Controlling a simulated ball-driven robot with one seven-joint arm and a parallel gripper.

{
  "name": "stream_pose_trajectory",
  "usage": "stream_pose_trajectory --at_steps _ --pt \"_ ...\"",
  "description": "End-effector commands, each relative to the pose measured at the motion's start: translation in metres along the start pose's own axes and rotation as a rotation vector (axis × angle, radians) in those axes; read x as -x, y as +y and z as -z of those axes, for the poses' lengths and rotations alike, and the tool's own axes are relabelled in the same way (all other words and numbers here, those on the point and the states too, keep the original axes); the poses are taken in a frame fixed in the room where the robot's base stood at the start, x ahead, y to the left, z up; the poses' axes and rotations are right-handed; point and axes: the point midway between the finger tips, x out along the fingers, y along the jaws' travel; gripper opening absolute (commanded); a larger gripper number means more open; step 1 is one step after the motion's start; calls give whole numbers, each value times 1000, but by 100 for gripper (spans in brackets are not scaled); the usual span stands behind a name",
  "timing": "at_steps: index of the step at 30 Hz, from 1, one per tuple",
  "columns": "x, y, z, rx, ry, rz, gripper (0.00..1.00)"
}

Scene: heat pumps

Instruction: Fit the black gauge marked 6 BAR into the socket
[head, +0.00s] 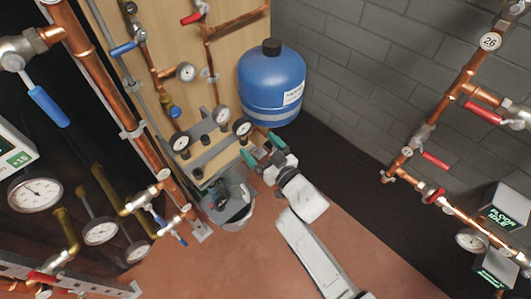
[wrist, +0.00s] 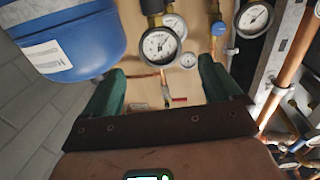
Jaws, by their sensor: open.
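Several round gauges with dark rims and white faces stand on a grey rack: a left one (head: 180,142), a middle one (head: 221,115) and a right one (head: 242,128). Their markings are too small to read, so I cannot tell which is the 6 BAR gauge. My gripper (head: 263,150) is open and empty, just below the right gauge in the head view. In the wrist view, a gauge (wrist: 160,46) shows beyond and between the spread green fingers of my gripper (wrist: 160,85), apart from them. I cannot make out the socket.
A blue tank (head: 271,82) stands behind my gripper and fills the wrist view's upper left. Copper pipes (head: 103,88) run at left. A grey container (head: 229,203) is below the rack.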

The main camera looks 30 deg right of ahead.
Motion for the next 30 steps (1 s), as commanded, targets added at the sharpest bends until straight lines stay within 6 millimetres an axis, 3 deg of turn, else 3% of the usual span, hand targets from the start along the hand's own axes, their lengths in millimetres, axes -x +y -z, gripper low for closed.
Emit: stream_pose_trajectory --at_steps 18,30 --pt "-80 1 -1 -1 0 -2 92" --pt "-97 0 0 -1 -2 -1 92"
